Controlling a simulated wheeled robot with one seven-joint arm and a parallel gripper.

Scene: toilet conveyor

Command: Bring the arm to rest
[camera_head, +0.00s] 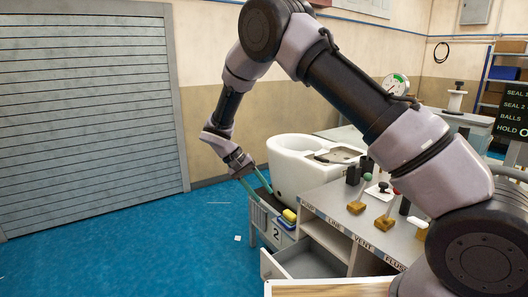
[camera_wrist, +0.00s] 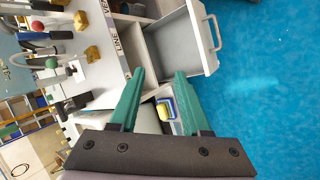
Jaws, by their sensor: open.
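My gripper (camera_head: 252,180) hangs at the end of my raised arm, left of the white toilet body (camera_head: 300,165) in the head view. Its two green fingers (camera_wrist: 160,100) are spread apart in the wrist view, with nothing between them. The fingertips point down and toward the low grey stand (camera_head: 270,222) marked 2. A yellow and blue block (camera_head: 290,216) lies on that stand; it also shows beyond the fingers in the wrist view (camera_wrist: 166,108). I cannot tell how far the fingertips are above the stand.
A grey bench (camera_head: 335,200) with labelled slots carries levers on wooden blocks (camera_head: 356,207). Its drawer (camera_head: 290,262) is pulled open, and shows empty in the wrist view (camera_wrist: 180,45). The blue floor (camera_head: 130,245) at left is clear up to the slatted shutter (camera_head: 85,110). A dial gauge (camera_head: 396,86) stands behind.

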